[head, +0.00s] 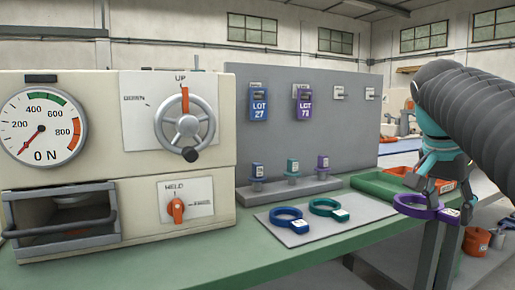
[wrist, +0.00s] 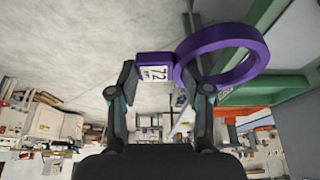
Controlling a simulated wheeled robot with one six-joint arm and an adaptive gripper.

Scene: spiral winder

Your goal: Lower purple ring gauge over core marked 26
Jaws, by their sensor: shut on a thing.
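My gripper (head: 440,203) is at the right of the head view, off the right front of the bench. It is shut on the label block of the purple ring gauge (head: 412,208). In the wrist view the purple ring (wrist: 262,50) sticks out beyond the right finger, and its block with a white label, seemingly 72, lies between the fingers. A grey stand bears a blue piece (head: 257,170), a teal piece (head: 292,166) and a purple piece (head: 323,162) on short posts. Their marks are too small to read, so I cannot tell which core is 26.
A blue ring gauge (head: 287,221) and a teal ring gauge (head: 326,207) lie on a pale mat (head: 362,209). A green tray (head: 375,185) lies behind, near my gripper. Blue LOT 27 (head: 259,107) and purple LOT 73 (head: 304,106) tags hang on the panel. A cream machine (head: 110,110) fills the left.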

